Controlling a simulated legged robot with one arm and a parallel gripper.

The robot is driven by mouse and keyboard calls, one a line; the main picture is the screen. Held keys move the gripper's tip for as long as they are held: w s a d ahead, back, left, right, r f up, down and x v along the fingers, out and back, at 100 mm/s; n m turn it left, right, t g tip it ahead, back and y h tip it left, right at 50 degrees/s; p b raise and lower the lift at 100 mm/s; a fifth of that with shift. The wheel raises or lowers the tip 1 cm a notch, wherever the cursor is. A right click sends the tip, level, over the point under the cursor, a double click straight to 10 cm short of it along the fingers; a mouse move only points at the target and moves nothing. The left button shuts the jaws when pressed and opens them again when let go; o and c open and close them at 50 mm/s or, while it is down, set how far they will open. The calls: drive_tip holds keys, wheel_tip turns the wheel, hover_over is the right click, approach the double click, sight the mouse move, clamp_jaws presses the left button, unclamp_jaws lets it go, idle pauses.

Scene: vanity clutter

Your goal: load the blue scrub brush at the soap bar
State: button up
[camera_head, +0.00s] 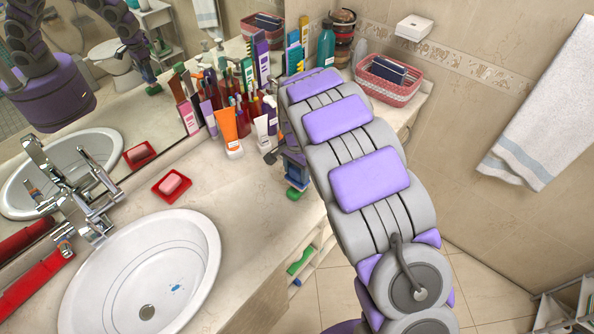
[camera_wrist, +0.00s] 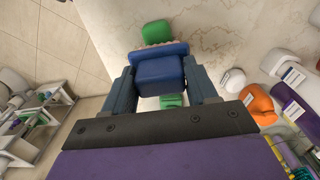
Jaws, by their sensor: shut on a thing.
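My gripper (camera_head: 294,172) is low over the front edge of the counter in the head view, partly hidden by my arm. In the wrist view its two fingers (camera_wrist: 158,66) are shut on the blue scrub brush (camera_wrist: 160,71), a blue block with a pale bristle strip along its far side. A green block (camera_wrist: 156,33) lies just beyond the bristles; I cannot tell whether it touches them. The green also shows below my gripper in the head view (camera_head: 295,193). The pink soap bar (camera_head: 171,184) sits in a red dish (camera_head: 158,193), well left of my gripper. The wrist view does not show it.
Several tubes and bottles, including an orange tube (camera_head: 228,126), crowd the counter behind my gripper. A pink basket (camera_head: 388,93) is at the back right. Counter between dish and gripper is clear.

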drive_tip(key=shift+a+r+p, duration=0.2)
drive_tip(key=shift+r+p, duration=0.15)
drive_tip(key=shift+r, duration=0.75)
drive_tip(key=shift+d+r+p, duration=0.1)
drive_tip(key=shift+r+p, duration=0.5)
drive_tip(key=shift+r, duration=1.35)
drive_tip(key=shift+d+f, duration=0.1)
